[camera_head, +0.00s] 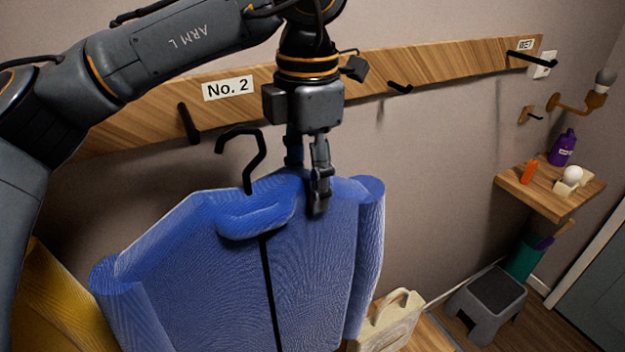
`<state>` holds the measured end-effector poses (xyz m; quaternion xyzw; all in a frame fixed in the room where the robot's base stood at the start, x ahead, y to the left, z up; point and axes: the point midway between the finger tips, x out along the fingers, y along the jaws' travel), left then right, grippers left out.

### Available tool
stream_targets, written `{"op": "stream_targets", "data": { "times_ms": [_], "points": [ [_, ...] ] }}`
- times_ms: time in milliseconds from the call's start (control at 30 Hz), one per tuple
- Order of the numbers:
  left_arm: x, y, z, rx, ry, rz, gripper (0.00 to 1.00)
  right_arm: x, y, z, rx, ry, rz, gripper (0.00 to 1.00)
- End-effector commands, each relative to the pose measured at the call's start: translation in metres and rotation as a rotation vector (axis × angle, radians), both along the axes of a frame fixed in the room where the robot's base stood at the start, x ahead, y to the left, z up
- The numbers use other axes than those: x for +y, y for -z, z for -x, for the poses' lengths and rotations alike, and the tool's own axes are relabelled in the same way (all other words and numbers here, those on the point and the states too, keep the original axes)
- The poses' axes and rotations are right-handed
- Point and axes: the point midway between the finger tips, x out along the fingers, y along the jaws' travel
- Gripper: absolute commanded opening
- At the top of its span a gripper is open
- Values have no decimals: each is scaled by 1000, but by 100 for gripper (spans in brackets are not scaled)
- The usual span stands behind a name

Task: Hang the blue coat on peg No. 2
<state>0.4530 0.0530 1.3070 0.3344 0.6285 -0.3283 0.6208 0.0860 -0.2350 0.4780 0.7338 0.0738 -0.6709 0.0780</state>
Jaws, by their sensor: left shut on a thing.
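The blue coat (310,255) hangs upright in the lower middle, with a black hanger hook (262,160) rising from its collar. My left gripper (308,190) reaches down from above and is shut on the coat at its top, right of the hook. The wooden rail (440,72) carries the label "No. 2" (228,88). The dark peg just left of this label (188,122) is bare. The hook shows to the right of and a little below this peg, apart from it in the picture. My right gripper is not in view.
A bare peg (400,88) and another peg (532,59) are farther right on the rail. A wall lamp (597,98) and a small shelf (535,195) with a purple bottle (562,148) are at right. A grey stool (487,298) and a beige case (400,318) stand below.

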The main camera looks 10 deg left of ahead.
Motion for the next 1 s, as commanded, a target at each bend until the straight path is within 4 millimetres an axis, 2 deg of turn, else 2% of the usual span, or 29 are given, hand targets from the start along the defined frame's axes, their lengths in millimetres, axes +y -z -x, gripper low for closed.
{"op": "stream_targets", "data": {
  "times_ms": [1000],
  "points": [
    [44, -2, -64, 1, -2, 1, 0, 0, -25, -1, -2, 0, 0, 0]
  ]
}}
